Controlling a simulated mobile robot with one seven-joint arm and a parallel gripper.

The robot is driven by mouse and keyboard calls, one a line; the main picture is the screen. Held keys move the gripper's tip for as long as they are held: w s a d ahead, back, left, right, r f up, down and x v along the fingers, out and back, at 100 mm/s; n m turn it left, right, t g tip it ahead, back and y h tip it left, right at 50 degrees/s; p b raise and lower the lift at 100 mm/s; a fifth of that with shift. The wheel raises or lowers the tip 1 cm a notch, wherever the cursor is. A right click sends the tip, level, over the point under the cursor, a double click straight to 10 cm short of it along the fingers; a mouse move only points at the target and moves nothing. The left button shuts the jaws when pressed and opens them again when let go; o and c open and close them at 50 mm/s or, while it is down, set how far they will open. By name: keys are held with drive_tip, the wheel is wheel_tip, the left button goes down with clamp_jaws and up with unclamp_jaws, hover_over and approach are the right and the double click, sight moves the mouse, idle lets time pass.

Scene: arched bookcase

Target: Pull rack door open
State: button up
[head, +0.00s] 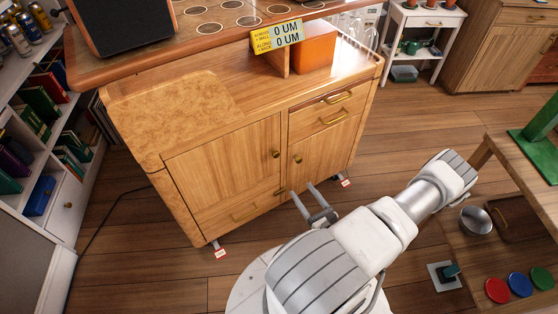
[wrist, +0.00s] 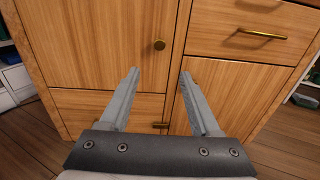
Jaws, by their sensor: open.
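A wooden cabinet has a left door (head: 225,160) with a round brass knob (head: 276,153) near its right edge. To its right is a second door (head: 325,148) with its own knob (head: 298,159). Both doors look shut. I cannot tell which one is the rack door. My gripper (head: 303,190) is open and empty in front of the cabinet, low near the line between the doors. In the wrist view, the left door's knob (wrist: 159,45) lies beyond and above my fingertips (wrist: 158,74), apart from them. The right door's knob is not visible there, perhaps behind the right finger.
Two drawers with bar handles (head: 338,97) sit above the right door. A low drawer (head: 243,213) lies under the left door. A bookshelf (head: 50,130) stands at left. A wooden table (head: 500,200) is at right. Floor is clear before the cabinet.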

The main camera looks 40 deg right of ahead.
sight(277, 156)
drive_tip(key=w+b, duration=0.1)
drive_tip(key=w, duration=0.4)
drive_tip(key=w+d+b, duration=0.1)
drive_tip(key=w, duration=0.4)
drive_tip(key=w+d+b, duration=0.1)
drive_tip(key=w, duration=0.4)
drive_tip(key=shift+w+d, duration=0.2)
drive_tip(key=shift+w, duration=0.15)
clamp_jaws()
idle(0.6)
